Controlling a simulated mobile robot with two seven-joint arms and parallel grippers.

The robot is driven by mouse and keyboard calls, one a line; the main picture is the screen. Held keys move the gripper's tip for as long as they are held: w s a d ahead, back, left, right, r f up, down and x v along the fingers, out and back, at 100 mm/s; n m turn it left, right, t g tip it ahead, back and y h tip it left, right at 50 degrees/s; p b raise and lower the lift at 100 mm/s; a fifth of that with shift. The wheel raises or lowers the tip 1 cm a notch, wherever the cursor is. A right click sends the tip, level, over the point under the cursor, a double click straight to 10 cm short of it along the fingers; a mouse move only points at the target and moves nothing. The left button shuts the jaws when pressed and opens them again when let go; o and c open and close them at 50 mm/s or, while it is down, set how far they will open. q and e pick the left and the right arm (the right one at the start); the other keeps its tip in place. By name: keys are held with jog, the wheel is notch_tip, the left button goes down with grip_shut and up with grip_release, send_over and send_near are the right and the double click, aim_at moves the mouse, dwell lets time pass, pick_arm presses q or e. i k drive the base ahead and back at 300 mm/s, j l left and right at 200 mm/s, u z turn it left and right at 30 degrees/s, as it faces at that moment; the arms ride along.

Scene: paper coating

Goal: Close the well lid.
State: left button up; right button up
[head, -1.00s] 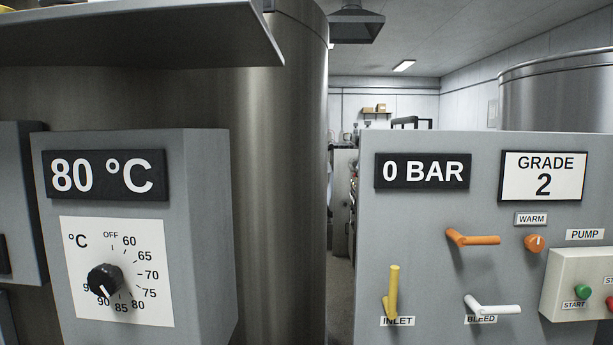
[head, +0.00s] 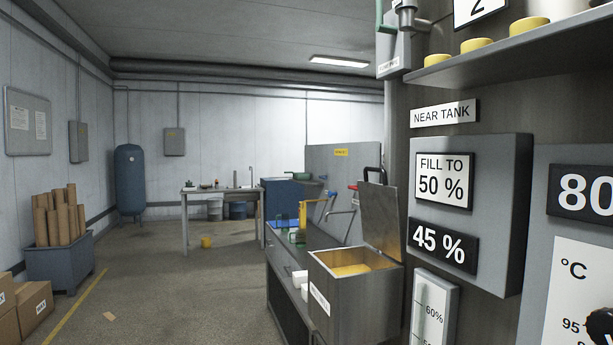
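A square metal well (head: 340,300) with a pale label on its left face stands at the lower middle of the head view. It holds a yellow-orange content (head: 350,269). Its metal lid (head: 380,217) stands open, roughly upright, at the back right of the well. A dark handle (head: 374,178) shows at the top of the lid. Neither of my grippers is in view.
A grey panel reading "FILL TO 50 %" and "45 %" (head: 468,210) stands right of the well, beneath a shelf (head: 520,45). A dark bench (head: 285,297) runs behind the well. Open floor (head: 190,290) lies left; a crate of rolls (head: 65,262) and cartons (head: 30,305) stand farther left.

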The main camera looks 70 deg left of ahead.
aim_at(379, 204)
jog(key=l+u, duration=0.2)
jog(key=u, duration=1.6)
jog(key=i+j, duration=2)
jog(key=i+l+z, duration=0.05)
jog(key=l, duration=0.05)
